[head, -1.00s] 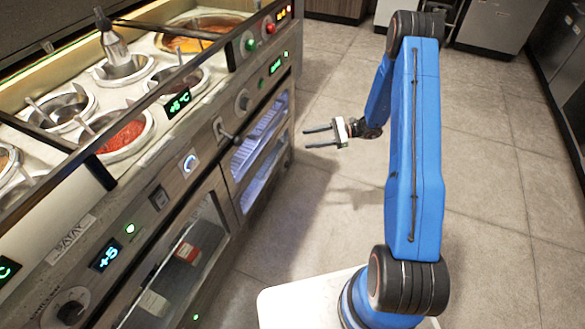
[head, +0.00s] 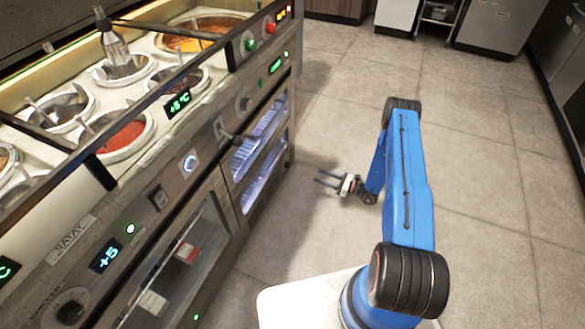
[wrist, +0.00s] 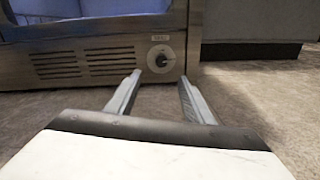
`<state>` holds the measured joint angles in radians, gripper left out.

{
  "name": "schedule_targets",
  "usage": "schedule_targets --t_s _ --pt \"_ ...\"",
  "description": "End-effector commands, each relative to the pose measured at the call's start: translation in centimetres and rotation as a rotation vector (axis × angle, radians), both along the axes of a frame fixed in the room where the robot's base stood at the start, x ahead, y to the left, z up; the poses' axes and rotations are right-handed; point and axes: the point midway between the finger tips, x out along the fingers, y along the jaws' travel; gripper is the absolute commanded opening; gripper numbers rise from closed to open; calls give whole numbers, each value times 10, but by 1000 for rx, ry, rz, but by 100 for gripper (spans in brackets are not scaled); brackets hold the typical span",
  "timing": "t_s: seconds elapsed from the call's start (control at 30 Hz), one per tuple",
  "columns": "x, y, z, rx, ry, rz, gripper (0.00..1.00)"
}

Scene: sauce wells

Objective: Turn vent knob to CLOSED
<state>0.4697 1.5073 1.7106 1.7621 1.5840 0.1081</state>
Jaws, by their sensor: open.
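The vent knob (wrist: 161,58) shows in the wrist view, low on the front of the steel unit, beside the slotted vent grille (wrist: 82,62). It is a small dark knob on a light round plate, with a small label above it that is too small to read. I cannot tell its setting. My gripper (wrist: 157,80) is open and empty, its two fingers apart and pointing toward the knob, which appears beyond and between the tips. In the head view my gripper (head: 328,180) is low over the floor, right of the unit and apart from it. The knob is not seen there.
The counter (head: 150,150) with sauce wells, other knobs and green displays stands at the left in the head view. A lever handle (head: 232,138) juts from its front. Tiled floor (head: 480,150) is clear at the right.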

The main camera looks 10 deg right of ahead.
Motion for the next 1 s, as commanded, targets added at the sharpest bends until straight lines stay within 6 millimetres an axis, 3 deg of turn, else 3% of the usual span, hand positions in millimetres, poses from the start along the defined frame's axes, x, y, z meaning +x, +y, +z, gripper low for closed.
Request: schedule_targets --t_s 0.17,0.33,1.0 --pt "-1 -1 -12 10 9 -22 47" --pt "9 12 -12 9 9 -20 47" --pt "81 103 -12 9 9 -19 47"
